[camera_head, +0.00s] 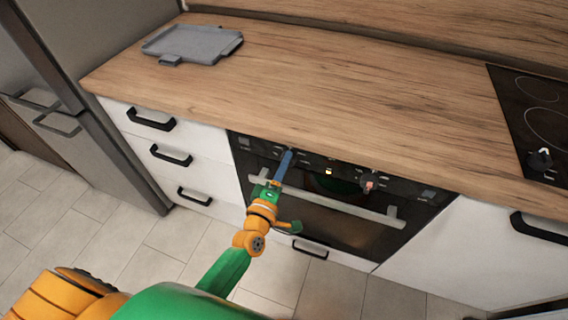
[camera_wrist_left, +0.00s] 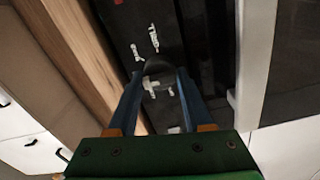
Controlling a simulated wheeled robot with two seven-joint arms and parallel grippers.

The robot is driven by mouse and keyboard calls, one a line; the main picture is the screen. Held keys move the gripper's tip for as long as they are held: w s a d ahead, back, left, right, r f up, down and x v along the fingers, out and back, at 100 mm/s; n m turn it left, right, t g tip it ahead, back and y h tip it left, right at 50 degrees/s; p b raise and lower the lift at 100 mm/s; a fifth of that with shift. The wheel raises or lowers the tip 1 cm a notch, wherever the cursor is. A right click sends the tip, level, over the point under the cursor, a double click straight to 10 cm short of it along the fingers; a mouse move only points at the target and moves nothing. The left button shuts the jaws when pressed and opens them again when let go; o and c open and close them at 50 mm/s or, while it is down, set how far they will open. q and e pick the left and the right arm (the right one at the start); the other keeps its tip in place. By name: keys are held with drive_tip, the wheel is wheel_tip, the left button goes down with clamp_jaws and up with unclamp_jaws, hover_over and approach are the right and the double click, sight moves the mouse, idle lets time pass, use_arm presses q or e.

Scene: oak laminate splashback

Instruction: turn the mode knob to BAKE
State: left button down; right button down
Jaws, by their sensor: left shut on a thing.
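The oven's black control panel (camera_head: 345,174) runs under the counter edge in the head view. My left gripper (camera_head: 288,156) reaches its left part with long blue fingers. In the left wrist view the blue fingers (camera_wrist_left: 158,76) are shut on a dark round knob (camera_wrist_left: 157,67), one on each side. White marks and a red mark surround this knob, too blurred to read, so I cannot tell its setting. In the head view the fingers hide the knob. A second knob (camera_head: 368,181) sits farther right on the panel. My right gripper is out of view.
The oven door handle (camera_head: 335,204) crosses just below the panel, close to my left wrist. White drawers with black handles (camera_head: 171,156) stand left of the oven. A grey tray (camera_head: 193,43) lies on the wooden counter (camera_head: 330,85). A black cooktop (camera_head: 530,115) is at right.

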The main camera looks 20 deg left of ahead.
use_arm(q)
drive_tip(key=m, duration=0.2)
drive_tip(key=m+p, duration=0.1)
drive_tip(key=m, duration=0.1)
drive_tip(key=shift+r+m, duration=0.2)
drive_tip(key=shift+m, duration=0.1)
drive_tip(key=m+p, duration=0.1)
drive_tip(key=m, duration=0.3)
drive_tip(key=shift+m, duration=0.3)
drive_tip(key=shift+c, duration=1.6)
unclamp_jaws()
drive_tip(key=shift+f, duration=0.1)
drive_tip(key=s, duration=0.7)
